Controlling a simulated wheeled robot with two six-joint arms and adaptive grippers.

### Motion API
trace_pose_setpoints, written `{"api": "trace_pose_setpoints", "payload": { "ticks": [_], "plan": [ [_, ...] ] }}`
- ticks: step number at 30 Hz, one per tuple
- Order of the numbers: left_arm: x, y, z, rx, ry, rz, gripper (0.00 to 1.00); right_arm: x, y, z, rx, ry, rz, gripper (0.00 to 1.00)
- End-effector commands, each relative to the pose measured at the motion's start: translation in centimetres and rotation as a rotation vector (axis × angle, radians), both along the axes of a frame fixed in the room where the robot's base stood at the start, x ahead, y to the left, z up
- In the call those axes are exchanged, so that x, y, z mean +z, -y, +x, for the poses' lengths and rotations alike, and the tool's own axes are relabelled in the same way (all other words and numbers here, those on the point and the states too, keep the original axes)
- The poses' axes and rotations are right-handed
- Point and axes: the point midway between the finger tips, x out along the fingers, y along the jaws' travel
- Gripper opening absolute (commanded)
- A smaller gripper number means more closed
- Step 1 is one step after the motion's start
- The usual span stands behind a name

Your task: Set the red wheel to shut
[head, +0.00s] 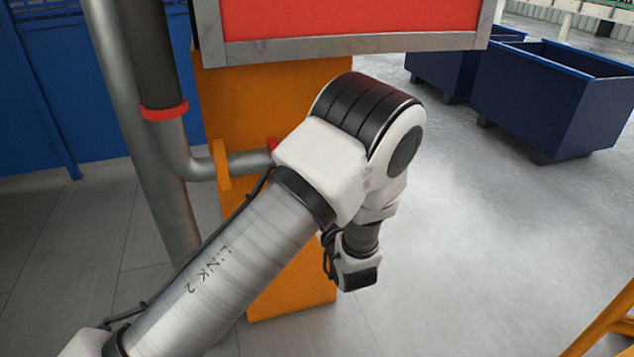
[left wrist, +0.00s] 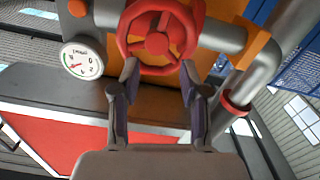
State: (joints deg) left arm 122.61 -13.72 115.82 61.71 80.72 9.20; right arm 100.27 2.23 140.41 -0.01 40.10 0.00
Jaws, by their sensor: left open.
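The red wheel (left wrist: 157,40) shows at the top middle of the left wrist view, mounted on a grey pipe (left wrist: 218,36). It is a round rim with spokes and a hub. My left gripper (left wrist: 158,68) is open, with its two fingertips at the lower part of the wheel, one to each side. I cannot tell whether the fingers touch the rim. In the head view my left arm (head: 250,240) covers the wheel, and its gripper is hidden there. My right gripper is in neither view.
A round pressure gauge (left wrist: 82,60) sits left of the wheel. A red panel with a grey frame (head: 350,50) is above an orange post (head: 240,100). A vertical pipe (head: 150,150) stands left of it. Blue bins (head: 550,95) stand at the back right. Grey floor is clear between.

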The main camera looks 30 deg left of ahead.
Motion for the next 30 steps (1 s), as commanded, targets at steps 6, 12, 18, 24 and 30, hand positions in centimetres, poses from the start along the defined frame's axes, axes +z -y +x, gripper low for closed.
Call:
{"api": "trace_pose_setpoints", "payload": {
  "ticks": [6, 12, 18, 24, 30],
  "plan": [
    [0.0, -3.4, 2.7, 0.003, 0.0, -0.002, 0.45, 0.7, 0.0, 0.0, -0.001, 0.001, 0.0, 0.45],
    [0.0, -4.6, 3.9, 0.001, -0.001, 0.0, 0.45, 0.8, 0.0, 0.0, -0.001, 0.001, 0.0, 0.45],
    [-0.1, -4.6, 3.9, -0.001, -0.002, 0.001, 0.41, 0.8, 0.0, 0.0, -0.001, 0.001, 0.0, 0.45],
    [-0.1, -4.6, 3.9, -0.001, -0.002, 0.001, 0.0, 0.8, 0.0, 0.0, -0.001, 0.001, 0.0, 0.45],
    [0.0, -4.6, 3.9, -0.001, -0.008, 0.006, 0.0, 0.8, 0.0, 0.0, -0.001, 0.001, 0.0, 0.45]
  ]
}}
